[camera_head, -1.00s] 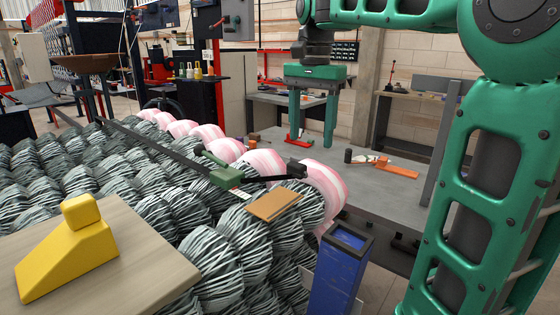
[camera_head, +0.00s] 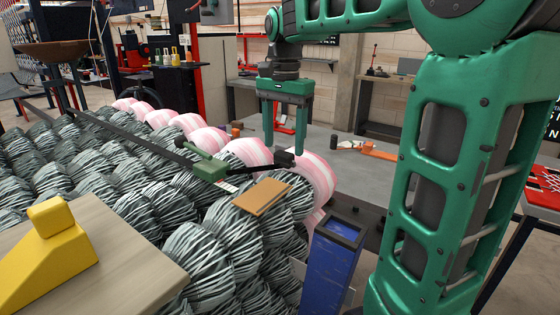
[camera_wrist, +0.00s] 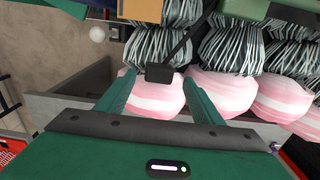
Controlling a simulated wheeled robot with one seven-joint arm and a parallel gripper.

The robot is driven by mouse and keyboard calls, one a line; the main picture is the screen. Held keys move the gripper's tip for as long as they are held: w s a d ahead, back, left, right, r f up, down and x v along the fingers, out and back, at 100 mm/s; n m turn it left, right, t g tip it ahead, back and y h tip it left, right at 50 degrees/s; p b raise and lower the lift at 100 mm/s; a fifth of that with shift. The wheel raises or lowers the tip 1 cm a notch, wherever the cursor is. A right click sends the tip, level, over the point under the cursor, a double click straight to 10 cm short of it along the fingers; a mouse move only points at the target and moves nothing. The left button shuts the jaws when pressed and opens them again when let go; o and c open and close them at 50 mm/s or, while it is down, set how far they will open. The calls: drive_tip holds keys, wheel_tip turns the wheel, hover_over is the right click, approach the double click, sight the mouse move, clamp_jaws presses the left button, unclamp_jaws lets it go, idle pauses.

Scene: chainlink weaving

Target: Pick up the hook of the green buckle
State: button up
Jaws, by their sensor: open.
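The green buckle (camera_head: 210,168) lies on the grey woven mesh rolls in the head view. A dark strap runs right from it to its black hook (camera_head: 285,158), beside the pink-and-white rolls. My gripper (camera_head: 284,148) points down over the hook with its fingers apart. The gripper holds nothing.
Pink-and-white rolls (camera_wrist: 222,92) lie close to the fingers. A tan plate (camera_head: 262,197) rests on the mesh. A blue bin (camera_head: 332,262) stands in front. A yellow block (camera_head: 45,255) sits on a wooden board at left. A grey table with orange tools lies behind.

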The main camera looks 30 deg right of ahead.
drive_tip(key=shift+f, duration=1.25)
drive_tip(key=c, duration=1.2)
drive_tip(key=shift+o, duration=0.2)
drive_tip(key=shift+r, duration=0.15)
